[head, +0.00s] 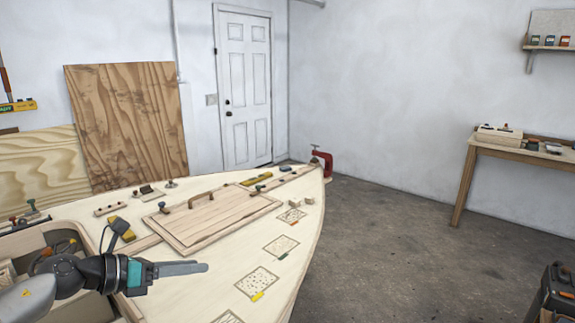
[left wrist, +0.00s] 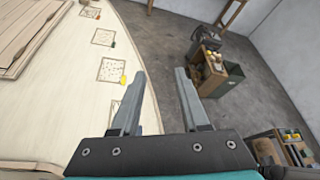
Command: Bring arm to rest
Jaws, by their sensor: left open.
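My left arm comes in from the left in the head view, and my left gripper (head: 183,268) is held above the plywood hull deck (head: 215,260), pointing right. In the left wrist view my left gripper (left wrist: 158,105) shows two grey fingers standing apart with nothing between them. It hangs over the deck's curved edge, with the floor beyond. My right gripper is in neither view.
A hatch panel (head: 212,216) with a handle lies on the deck. Several marked squares, including one (head: 257,281) with a yellow tag, line the deck's right side. A red clamp (head: 326,163) grips the tip. A workbench (head: 500,150) stands right; the floor (head: 400,240) between is clear.

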